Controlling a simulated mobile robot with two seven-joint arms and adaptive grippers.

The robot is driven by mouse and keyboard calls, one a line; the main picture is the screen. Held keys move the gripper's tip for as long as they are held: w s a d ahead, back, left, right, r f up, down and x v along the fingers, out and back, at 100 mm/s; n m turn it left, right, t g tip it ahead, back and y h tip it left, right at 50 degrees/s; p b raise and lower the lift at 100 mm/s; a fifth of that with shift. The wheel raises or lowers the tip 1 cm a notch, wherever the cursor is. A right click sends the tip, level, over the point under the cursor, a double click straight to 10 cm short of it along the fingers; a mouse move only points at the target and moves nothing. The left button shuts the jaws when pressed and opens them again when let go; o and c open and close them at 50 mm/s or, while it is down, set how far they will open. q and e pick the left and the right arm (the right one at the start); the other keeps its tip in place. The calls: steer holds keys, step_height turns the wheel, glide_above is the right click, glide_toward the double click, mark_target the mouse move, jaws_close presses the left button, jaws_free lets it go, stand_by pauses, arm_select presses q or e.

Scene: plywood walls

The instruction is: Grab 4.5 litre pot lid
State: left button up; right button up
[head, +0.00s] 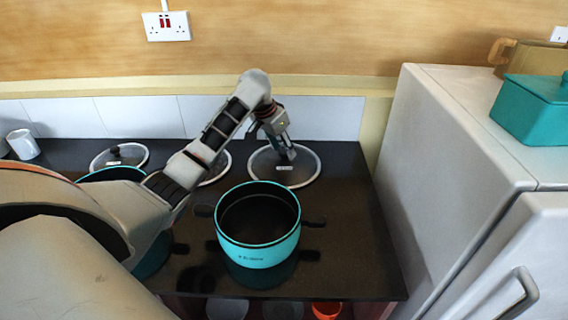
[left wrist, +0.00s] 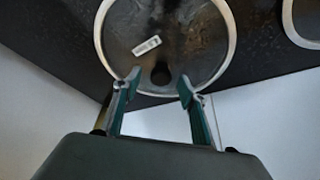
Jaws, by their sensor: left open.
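A round glass lid (head: 306,168) with a pale rim and a small label lies on the black counter, behind a turquoise pot (head: 258,252). The lid fills the top of the left wrist view (left wrist: 205,35), where its dark knob (left wrist: 160,75) shows. My left gripper (head: 288,152) points down over this lid. In the left wrist view its open fingers (left wrist: 159,86) stand on either side of the knob, with gaps between. Whether they reach knob height is unclear. The lid's size marking is not readable. My right gripper is not in view.
A second lid (head: 222,166) lies partly behind my left arm, and a third (head: 103,160) lies further left. Another turquoise pot (head: 152,262) is mostly hidden by my arm. A white fridge (head: 450,150) bounds the right side. The tiled wall (head: 330,118) is close behind.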

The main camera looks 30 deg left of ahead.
arm_select(q)
steer(key=shift+x, duration=1.15)
steer(key=shift+a, duration=0.1)
jaws_close()
steer(key=shift+w+r, duration=0.1)
steer(key=shift+r, duration=0.05)
